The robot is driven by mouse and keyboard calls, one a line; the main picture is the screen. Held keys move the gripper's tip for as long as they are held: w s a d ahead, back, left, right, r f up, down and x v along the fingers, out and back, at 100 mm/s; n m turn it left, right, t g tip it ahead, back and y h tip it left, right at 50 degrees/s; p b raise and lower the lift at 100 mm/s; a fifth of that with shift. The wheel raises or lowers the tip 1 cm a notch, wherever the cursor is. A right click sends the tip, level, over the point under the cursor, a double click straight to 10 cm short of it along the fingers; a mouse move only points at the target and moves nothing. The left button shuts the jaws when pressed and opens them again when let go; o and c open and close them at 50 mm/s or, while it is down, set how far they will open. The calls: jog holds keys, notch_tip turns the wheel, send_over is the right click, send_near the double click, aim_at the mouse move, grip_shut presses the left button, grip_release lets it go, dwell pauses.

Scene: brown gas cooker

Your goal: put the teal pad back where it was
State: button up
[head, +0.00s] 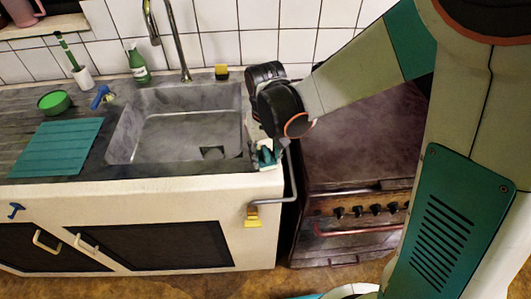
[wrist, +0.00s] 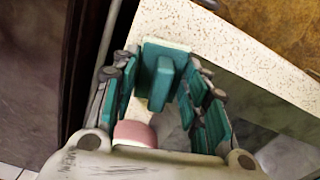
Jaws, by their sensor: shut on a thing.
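The teal pad (wrist: 165,55) is a small flat block with a pale edge and a raised ridge. In the wrist view it sits between the fingers of my gripper (wrist: 162,75), which is shut on it. In the head view my gripper (head: 265,157) is low at the right end of the counter, beside the sink, and the arm hides part of it. Small teal parts show there, but I cannot tell pad from fingers. In the wrist view the pad is over the speckled counter edge; whether it touches is unclear.
The sink (head: 180,125) is left of my gripper, with a larger teal mat (head: 57,148) further left. The brown cooker (head: 350,150) is close on the right. A grey bent bar (head: 290,180) and a yellow piece (head: 252,217) are at the counter's front corner.

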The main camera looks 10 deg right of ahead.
jog(key=shift+f+b, duration=0.35)
jog(key=shift+f, duration=0.2)
jog(key=o, duration=1.1)
jog(key=shift+r, duration=0.15)
